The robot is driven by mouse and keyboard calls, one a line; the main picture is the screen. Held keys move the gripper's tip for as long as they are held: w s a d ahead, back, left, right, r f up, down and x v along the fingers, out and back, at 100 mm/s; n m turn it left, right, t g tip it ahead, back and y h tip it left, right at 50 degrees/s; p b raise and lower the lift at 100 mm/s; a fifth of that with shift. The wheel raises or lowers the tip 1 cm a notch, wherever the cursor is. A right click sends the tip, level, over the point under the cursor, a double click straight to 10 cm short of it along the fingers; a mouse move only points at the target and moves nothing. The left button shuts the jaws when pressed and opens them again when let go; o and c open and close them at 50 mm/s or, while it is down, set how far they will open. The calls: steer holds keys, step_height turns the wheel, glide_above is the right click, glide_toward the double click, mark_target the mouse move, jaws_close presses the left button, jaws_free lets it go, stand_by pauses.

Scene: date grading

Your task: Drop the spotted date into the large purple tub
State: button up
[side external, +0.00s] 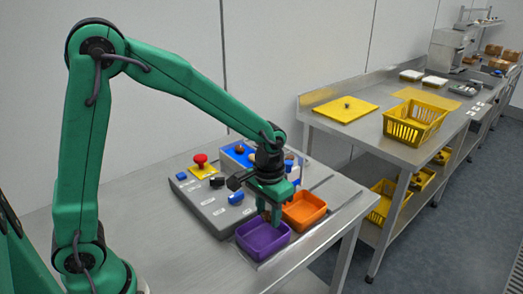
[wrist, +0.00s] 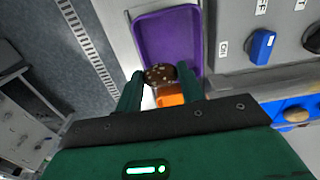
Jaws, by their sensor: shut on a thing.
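The spotted date (wrist: 160,74) is dark brown with pale spots. It sits between the fingertips of my gripper (wrist: 161,80), which is shut on it. In the side view my gripper (side external: 268,213) points down beside the purple tub, at its back right edge; the date cannot be made out clearly there. The large purple tub (side external: 263,251) stands near the table's front edge and looks empty. In the wrist view the purple tub (wrist: 165,35) lies beyond the fingers, and the date overlaps its near end.
An orange tub (side external: 305,213) stands right of the purple one. A grey control panel (side external: 212,212) with knobs and a red button (side external: 200,159) is to the left. A blue container (side external: 233,157) holding dates is behind my gripper. A steel bench with yellow baskets stands farther right.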

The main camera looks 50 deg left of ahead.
steer(key=o, duration=0.8)
step_height(320, 180, up, 7)
steer(key=shift+r, duration=0.4)
steer(key=shift+s+r, duration=0.1)
stand_by(0.5)
